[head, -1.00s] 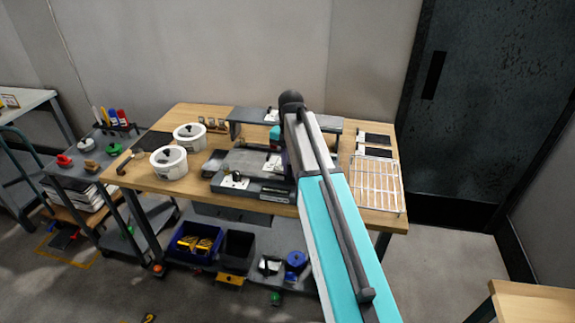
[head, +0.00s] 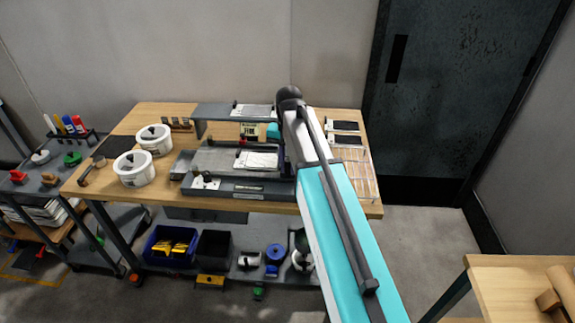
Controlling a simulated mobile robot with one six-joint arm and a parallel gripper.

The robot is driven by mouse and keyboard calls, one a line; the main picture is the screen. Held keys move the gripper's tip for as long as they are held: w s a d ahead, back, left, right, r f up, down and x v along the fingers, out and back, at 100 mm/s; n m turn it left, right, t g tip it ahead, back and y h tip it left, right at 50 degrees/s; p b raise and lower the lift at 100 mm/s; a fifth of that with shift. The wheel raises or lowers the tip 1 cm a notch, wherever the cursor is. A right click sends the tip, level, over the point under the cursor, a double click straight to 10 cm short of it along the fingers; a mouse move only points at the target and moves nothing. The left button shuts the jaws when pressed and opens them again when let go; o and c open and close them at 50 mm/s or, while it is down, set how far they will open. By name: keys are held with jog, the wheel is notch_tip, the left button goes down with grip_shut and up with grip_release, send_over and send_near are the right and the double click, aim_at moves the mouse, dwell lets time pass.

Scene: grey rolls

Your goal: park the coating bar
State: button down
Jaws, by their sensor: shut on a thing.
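The coating machine (head: 235,187) is a dark grey unit with a flat plate on top. It stands at the middle of the wooden bench, with a white sheet (head: 256,161) on its plate. My arm crosses the head view from the lower right up to its dark joint. A small teal part of my wrist shows to the left of the arm, above the right end of the machine. My gripper's jaws are hidden behind the arm, and so is anything in them. I cannot pick out the coating bar. A small holder with upright pieces (head: 176,124) stands at the bench's back left.
Two white lidded pots (head: 133,169) stand left of the machine. A raised grey shelf (head: 215,111) is behind it. A wire rack (head: 357,180) and dark-topped cards (head: 345,126) lie at the right. Bins (head: 171,243) sit on the lower shelf. A grey cart (head: 45,180) stands at left.

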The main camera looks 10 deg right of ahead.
jog(key=shift+d, duration=0.45)
jog(key=c, duration=1.6)
grip_release()
jog(key=shift+s, duration=0.1)
jog(key=shift+c, duration=0.2)
jog(key=shift+a, duration=0.2)
notch_tip(320, 180, up, 14)
jog(key=p, duration=0.9)
jog(key=shift+f, duration=0.15)
